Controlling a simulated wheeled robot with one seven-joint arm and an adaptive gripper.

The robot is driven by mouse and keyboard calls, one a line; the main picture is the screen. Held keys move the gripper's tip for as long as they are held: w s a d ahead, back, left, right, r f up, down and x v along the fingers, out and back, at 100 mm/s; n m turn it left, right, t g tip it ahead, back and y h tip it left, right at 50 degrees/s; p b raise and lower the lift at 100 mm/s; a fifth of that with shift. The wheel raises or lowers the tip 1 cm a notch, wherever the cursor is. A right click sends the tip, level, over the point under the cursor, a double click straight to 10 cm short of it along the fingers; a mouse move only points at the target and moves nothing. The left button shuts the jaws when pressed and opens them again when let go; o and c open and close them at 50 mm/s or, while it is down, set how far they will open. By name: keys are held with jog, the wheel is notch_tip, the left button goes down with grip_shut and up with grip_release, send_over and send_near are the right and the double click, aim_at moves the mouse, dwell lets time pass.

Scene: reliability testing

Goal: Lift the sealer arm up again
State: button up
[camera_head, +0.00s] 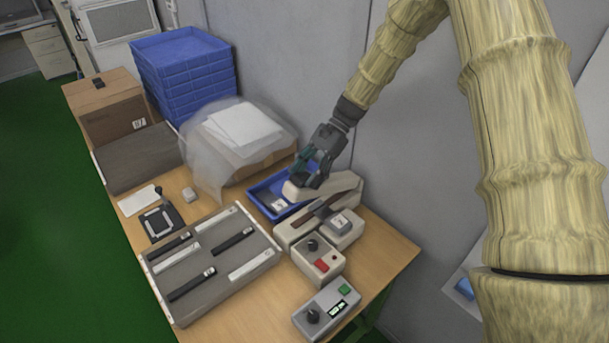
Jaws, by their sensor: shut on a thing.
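The sealer (290,234) is a cream device near the right back edge of the wooden table. Its cream sealer arm (343,184) is tilted, with the left end raised above the base. My gripper (308,178) comes down from the upper right and is shut on the sealer arm near its left end. My fingers hide part of the arm there. The exact contact of the fingertips is too small to see.
A blue tray (264,196) lies just left of the sealer. Two control boxes (319,260) (327,309) stand in front. A grey tray (184,310) holds several black and white strips. A plastic-covered box (268,154) and stacked blue crates (186,62) stand behind. A grey wall (290,60) is close.

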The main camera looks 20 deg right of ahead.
jog(key=shift+w+d+r, duration=0.15)
jog(key=shift+r, duration=0.35)
jog(key=shift+c, duration=1.1)
jog(key=o, duration=1.2)
jog(key=shift+o, duration=1.3)
jog(key=shift+f, duration=0.15)
notch_tip(320, 180, up, 10)
